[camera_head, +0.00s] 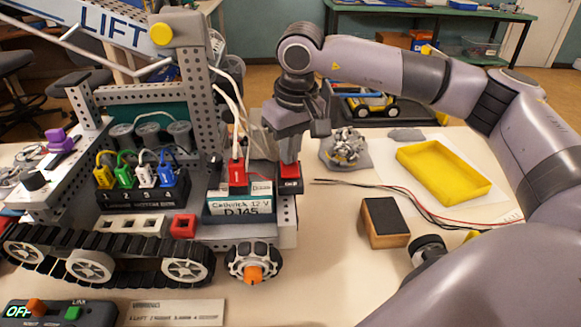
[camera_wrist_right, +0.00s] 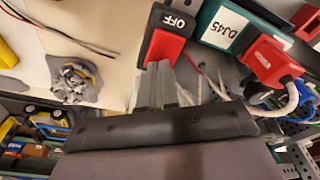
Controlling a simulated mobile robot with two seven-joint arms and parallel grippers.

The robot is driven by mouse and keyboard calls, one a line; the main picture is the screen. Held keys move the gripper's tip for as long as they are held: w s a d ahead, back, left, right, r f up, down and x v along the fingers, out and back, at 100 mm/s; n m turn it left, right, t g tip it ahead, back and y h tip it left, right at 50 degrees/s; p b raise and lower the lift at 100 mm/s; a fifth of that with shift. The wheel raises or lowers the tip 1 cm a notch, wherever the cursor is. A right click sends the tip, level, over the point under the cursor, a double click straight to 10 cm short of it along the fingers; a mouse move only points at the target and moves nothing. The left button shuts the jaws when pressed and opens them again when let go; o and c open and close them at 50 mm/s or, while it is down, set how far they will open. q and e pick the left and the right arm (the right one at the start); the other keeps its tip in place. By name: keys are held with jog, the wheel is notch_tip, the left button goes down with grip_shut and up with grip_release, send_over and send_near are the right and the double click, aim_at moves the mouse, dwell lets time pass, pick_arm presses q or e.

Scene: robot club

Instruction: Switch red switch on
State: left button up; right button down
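The red switch (camera_head: 289,171) sits at the right end of the battery box on the tracked robot. In the right wrist view its red rocker (camera_wrist_right: 163,48) lies beside a black part marked OFF (camera_wrist_right: 176,20). My right gripper (camera_head: 290,158) points down right above the switch. In the right wrist view the gripper's fingers (camera_wrist_right: 160,72) are together with nothing between them, their tips at the red rocker's near edge. I cannot tell whether they touch it. My left gripper is not in view.
A red plug (camera_head: 237,173) with white cables stands left of the switch on the battery box (camera_head: 240,206). A grey part with a wheel (camera_head: 345,148), loose wires (camera_head: 400,190), a wooden block (camera_head: 385,222) and a yellow tray (camera_head: 443,172) lie to the right. A control box (camera_head: 55,312) is in front.

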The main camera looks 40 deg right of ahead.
jog(key=shift+f, duration=0.1)
jog(key=shift+r+p, duration=2.65)
jog(key=shift+r, duration=0.85)
jog(key=shift+s, duration=0.1)
